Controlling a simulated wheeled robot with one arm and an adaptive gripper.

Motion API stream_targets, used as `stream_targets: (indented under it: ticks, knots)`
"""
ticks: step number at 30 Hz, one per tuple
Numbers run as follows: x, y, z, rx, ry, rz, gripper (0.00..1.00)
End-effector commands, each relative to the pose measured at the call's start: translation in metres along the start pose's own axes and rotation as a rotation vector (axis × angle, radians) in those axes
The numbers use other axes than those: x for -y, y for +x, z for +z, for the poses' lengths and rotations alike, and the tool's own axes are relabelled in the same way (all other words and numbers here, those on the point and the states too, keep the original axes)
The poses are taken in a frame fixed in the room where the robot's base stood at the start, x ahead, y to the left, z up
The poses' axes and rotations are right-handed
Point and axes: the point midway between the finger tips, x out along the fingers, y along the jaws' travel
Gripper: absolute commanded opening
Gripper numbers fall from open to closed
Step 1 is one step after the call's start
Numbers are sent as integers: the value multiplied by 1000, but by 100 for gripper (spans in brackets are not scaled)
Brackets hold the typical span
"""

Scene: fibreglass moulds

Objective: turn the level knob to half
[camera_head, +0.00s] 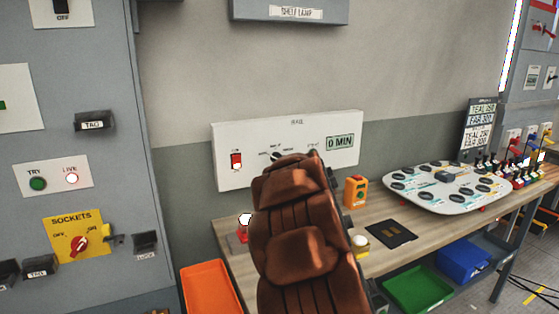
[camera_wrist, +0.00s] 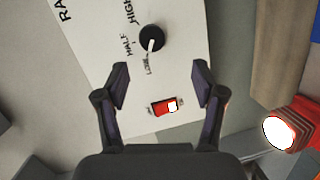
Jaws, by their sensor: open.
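The level knob (camera_wrist: 151,38) is round and black with a white pointer, on a white wall panel (camera_wrist: 85,50). The labels HALF, HIGH and LOW are printed around it. The pointer is turned toward LOW. My gripper (camera_wrist: 160,75) is open and empty, its fingers apart over the panel, with the knob ahead of them and not between them. In the head view the knob (camera_head: 275,157) shows small on the panel (camera_head: 222,140), just above my brown arm, which hides my gripper and the lower middle of the panel.
A red rocker switch (camera_wrist: 161,108) is on the panel near the fingers. The panel's display (camera_head: 340,142) reads 0 MIN. Below stands a bench (camera_head: 390,255) with an orange button box (camera_head: 356,191) and a red lamp (camera_wrist: 290,125). A grey cabinet (camera_head: 100,130) stands left.

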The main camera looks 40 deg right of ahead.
Motion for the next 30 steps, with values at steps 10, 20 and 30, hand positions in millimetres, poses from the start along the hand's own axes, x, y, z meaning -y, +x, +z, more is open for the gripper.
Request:
stream_targets:
  ticks: [10,20,30]
  knots:
    - [-2,24,17,-207,-179,130,69]
    - [-3,34,15,-225,-189,140,69]
    - [-7,66,7,-224,-188,139,69]
